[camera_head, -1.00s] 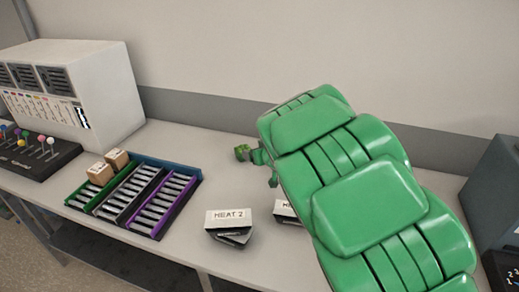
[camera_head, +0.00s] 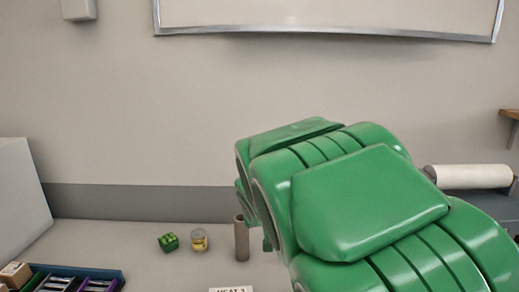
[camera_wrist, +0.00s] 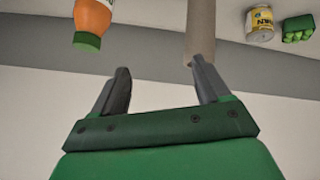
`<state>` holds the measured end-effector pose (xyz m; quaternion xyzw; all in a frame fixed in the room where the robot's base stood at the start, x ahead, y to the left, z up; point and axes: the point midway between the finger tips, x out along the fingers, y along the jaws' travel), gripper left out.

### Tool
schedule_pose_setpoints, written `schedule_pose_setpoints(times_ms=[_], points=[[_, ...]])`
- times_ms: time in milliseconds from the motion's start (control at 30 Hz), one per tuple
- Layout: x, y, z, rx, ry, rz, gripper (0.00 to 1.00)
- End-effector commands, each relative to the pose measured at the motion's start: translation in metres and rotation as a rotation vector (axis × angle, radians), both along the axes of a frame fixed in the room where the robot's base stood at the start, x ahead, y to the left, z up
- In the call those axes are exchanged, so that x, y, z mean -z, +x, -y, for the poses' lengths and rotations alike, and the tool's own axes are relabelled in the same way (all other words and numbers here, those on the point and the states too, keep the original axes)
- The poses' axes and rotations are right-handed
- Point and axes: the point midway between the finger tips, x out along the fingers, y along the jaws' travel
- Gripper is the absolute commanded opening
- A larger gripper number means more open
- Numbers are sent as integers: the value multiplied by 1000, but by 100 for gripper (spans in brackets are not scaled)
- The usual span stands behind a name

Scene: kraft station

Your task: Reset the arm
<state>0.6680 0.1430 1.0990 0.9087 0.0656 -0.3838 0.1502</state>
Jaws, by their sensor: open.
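My green arm fills the right half of the head view and hides part of the bench behind it. In the wrist view my gripper (camera_wrist: 158,85) shows two dark fingers spread apart with nothing between them. A brown cardboard tube (camera_head: 241,238) stands upright on the bench just left of my arm. It also shows in the wrist view (camera_wrist: 199,35), beyond the right finger; I cannot tell whether they touch. An orange bottle with a green cap (camera_wrist: 92,22) is at the wrist view's upper left.
A small can (camera_head: 199,240) and a green block-like item (camera_head: 168,242) stand left of the tube. Trays (camera_head: 75,272) with a small box (camera_head: 15,275) lie at the lower left, beside a white cabinet (camera_head: 20,200). A paper roll (camera_head: 470,177) is at the right.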

Motion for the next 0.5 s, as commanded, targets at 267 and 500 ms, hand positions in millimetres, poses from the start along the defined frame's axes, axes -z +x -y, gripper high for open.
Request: schedule_pose_setpoints(times_ms=[267, 500], points=[[-7, -87, 86, 153, -21, -205, 76], [-3, -179, 126, 222, 0, -415, 76]])
